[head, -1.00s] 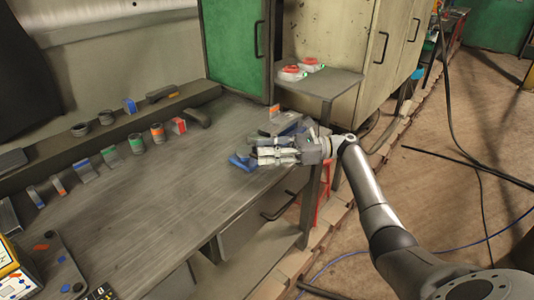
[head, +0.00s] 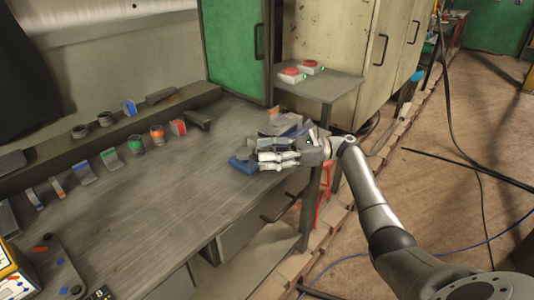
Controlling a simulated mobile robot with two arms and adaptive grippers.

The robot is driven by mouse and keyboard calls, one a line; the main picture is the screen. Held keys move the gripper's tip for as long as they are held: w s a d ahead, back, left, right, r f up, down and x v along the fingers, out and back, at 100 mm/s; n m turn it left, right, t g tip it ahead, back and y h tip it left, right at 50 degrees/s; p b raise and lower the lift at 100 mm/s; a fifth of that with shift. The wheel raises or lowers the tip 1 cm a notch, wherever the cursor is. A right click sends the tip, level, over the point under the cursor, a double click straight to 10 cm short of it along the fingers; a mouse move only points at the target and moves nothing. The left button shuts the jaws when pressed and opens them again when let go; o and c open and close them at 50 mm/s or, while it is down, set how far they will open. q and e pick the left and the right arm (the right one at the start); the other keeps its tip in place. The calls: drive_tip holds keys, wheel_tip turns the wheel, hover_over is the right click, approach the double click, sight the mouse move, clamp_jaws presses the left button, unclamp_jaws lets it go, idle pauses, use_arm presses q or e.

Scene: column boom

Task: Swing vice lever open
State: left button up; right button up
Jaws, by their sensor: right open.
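The vice (head: 284,124), grey and blue, sits at the far right corner of the workbench (head: 140,205). My right gripper (head: 262,155) is open at the vice, its fingers pointing left, and covers much of it. A blue part (head: 242,165) shows just left of and below the fingertips; I cannot tell whether it touches them. The lever cannot be told apart from the vice behind the gripper. My left gripper is not in view.
Several small coloured items, such as an orange-banded cup (head: 157,134), line the back of the bench. A side table (head: 335,85) with two red-and-white items (head: 291,75) stands behind the vice. The middle of the bench is clear.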

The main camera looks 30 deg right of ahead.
drive_tip(key=v, duration=1.2)
